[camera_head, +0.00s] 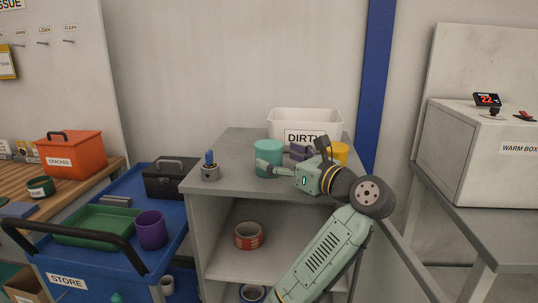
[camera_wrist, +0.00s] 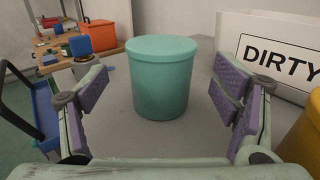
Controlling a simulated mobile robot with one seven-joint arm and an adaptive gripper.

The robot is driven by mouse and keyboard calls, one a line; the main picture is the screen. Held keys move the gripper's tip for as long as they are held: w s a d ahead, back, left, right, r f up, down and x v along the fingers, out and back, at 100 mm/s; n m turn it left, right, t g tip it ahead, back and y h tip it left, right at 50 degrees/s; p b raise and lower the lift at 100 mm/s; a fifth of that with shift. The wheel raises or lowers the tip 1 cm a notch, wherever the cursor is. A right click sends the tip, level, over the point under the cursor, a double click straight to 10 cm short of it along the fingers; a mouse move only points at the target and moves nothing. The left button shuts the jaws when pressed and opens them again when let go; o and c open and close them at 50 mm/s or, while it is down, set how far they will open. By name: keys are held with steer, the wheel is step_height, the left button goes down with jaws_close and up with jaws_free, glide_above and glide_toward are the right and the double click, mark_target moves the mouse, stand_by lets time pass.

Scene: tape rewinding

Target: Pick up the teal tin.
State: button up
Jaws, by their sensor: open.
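The teal tin (camera_head: 268,157) stands upright on the grey cabinet top, in front of the white bin. In the wrist view the teal tin (camera_wrist: 161,82) stands between my open fingers, a little ahead of them, with clear gaps on both sides. My gripper (camera_head: 268,169) is low over the cabinet top and reaches in from the right. It also shows in the wrist view (camera_wrist: 162,103), with purple pads spread wide and nothing held.
A white bin marked DIRTY (camera_head: 305,124) stands behind, and a yellow tin (camera_head: 341,152) is close to my wrist. A small grey holder with a blue item (camera_head: 210,171) stands at the cabinet's left. A blue cart (camera_head: 180,215) is left of the cabinet.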

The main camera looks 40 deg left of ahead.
mark_target(269, 143)
steer(key=a, duration=0.2)
steer(key=a+p, duration=0.1)
steer(key=a, duration=0.1)
steer(key=shift+w, duration=0.4)
steer(key=shift+f, duration=0.1)
steer(key=shift+c, duration=0.2)
steer(key=c, duration=1.4)
step_height(269, 143, up, 10)
steer(key=shift+f+b, duration=0.1)
steer(key=shift+b, duration=0.7)
steer(key=shift+c, duration=0.2)
